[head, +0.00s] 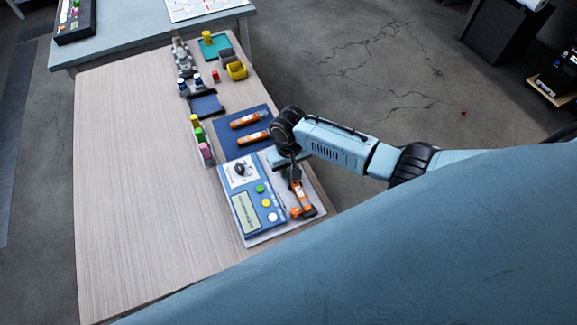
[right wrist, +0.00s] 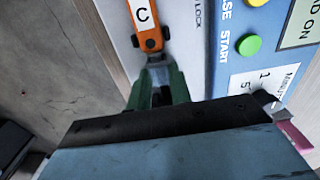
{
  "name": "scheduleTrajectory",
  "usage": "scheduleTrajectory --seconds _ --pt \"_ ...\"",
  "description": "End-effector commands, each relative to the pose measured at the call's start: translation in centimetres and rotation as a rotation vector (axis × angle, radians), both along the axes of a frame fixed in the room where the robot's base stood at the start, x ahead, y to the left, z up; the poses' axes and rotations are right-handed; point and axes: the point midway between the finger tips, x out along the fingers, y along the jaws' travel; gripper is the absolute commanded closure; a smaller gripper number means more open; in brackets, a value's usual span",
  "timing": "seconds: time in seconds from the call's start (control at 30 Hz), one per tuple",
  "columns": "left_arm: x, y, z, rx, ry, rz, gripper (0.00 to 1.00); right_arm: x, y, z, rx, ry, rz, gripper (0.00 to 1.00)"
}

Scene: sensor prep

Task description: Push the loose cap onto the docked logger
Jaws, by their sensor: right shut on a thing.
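The docked logger (head: 302,203) is orange with dark ends and lies on a pale plate at the right of the blue panel. Its label C shows in the right wrist view (right wrist: 145,14). My right gripper (head: 294,178) is at the logger's far end. Its green fingers (right wrist: 157,82) are shut on a small part, apparently the cap, mostly hidden between them. A grey piece (right wrist: 158,63) shows at the fingertips, in line with the logger's dark end; I cannot tell whether it touches. My left gripper is not in view.
The blue panel (head: 247,214) with a dial, screen and buttons is close beside the logger. Two more orange loggers (head: 248,120) (head: 253,138) lie on a dark blue mat. Coloured bottles (head: 200,135) stand in a rack farther left. The table's left side (head: 130,190) is clear.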

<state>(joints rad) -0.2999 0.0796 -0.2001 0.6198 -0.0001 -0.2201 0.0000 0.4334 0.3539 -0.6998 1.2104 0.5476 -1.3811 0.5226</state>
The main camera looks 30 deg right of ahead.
Motion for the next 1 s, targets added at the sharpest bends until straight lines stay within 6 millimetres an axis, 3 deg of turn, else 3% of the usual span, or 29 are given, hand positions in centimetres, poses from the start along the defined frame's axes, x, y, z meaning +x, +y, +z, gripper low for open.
scheduleTrajectory --seconds 1.0 --pt "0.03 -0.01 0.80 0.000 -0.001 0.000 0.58 -0.49 0.04 0.03 0.000 0.000 0.000 0.92"
